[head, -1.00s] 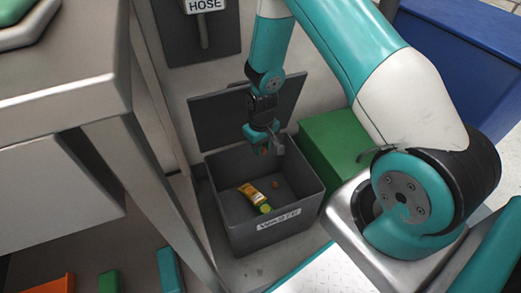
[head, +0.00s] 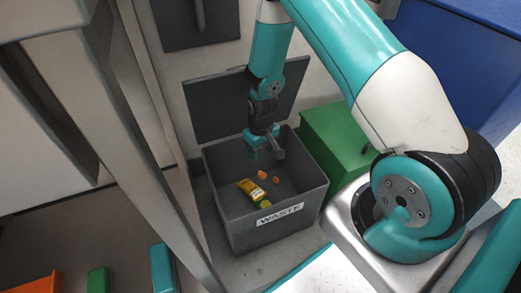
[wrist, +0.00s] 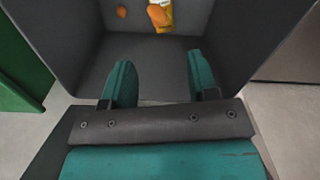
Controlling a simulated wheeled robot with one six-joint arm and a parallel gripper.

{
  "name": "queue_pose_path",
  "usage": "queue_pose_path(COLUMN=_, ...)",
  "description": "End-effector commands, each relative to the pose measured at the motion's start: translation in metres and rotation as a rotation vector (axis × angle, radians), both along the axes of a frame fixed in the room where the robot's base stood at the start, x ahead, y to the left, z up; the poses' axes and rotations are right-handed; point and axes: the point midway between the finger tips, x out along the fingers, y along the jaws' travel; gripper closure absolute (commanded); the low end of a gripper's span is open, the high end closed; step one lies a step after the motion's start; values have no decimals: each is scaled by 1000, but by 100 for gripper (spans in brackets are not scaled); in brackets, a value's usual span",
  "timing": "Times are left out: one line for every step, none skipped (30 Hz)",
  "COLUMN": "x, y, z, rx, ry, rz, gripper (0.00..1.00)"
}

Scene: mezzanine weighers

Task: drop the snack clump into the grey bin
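The grey bin (head: 228,226) stands on the floor with its lid raised at the back and a "WASTE" label on its front. Inside it lie two small orange snack clumps, one near the middle (head: 262,174) and one to its right (head: 276,180). They also show in the wrist view, one at the upper left (wrist: 122,12) and one at the top middle (wrist: 157,15). A yellow packet (head: 250,189) lies on the bin floor beside them. My gripper (head: 263,155) hangs over the back of the bin. Its fingers (wrist: 158,84) are apart with nothing between them.
A green box (head: 335,140) stands right of the bin, with a large blue container (head: 450,65) behind it. A grey metal frame post (head: 150,170) rises close on the left. Orange, green and teal items lie at lower left.

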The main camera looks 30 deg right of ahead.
Motion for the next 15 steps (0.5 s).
queue_pose_path(x=0, y=0, z=0, rx=0, ry=0, rz=0, gripper=47)
queue_pose_path(x=0, y=0, z=0, rx=0, ry=0, rz=0, gripper=47)
queue_pose_path(x=0, y=0, z=0, rx=0, ry=0, rz=0, gripper=47)
queue_pose_path(x=0, y=0, z=0, rx=0, ry=0, rz=0, gripper=47)
queue_pose_path(x=0, y=0, z=0, rx=0, ry=0, rz=0, gripper=47)
queue_pose_path(x=0, y=0, z=0, rx=0, ry=0, rz=0, gripper=47)
queue_pose_path(x=0, y=0, z=1, rx=0, ry=0, rz=0, gripper=47)
queue_pose_path(x=0, y=0, z=2, rx=0, ry=0, rz=0, gripper=47)
queue_pose_path(x=0, y=0, z=5, rx=0, ry=-1, rz=0, gripper=47)
queue_pose_path(x=0, y=0, z=7, rx=0, ry=-1, rz=0, gripper=47)
queue_pose_path(x=0, y=0, z=11, rx=0, ry=-1, rz=0, gripper=47)
queue_pose_path(x=0, y=0, z=17, rx=0, ry=-1, rz=0, gripper=47)
queue_pose_path(x=0, y=0, z=23, rx=0, ry=-1, rz=0, gripper=47)
queue_pose_path(x=1, y=-1, z=29, rx=0, ry=-2, rz=0, gripper=47)
queue_pose_path(x=1, y=-1, z=39, rx=0, ry=-4, rz=0, gripper=47)
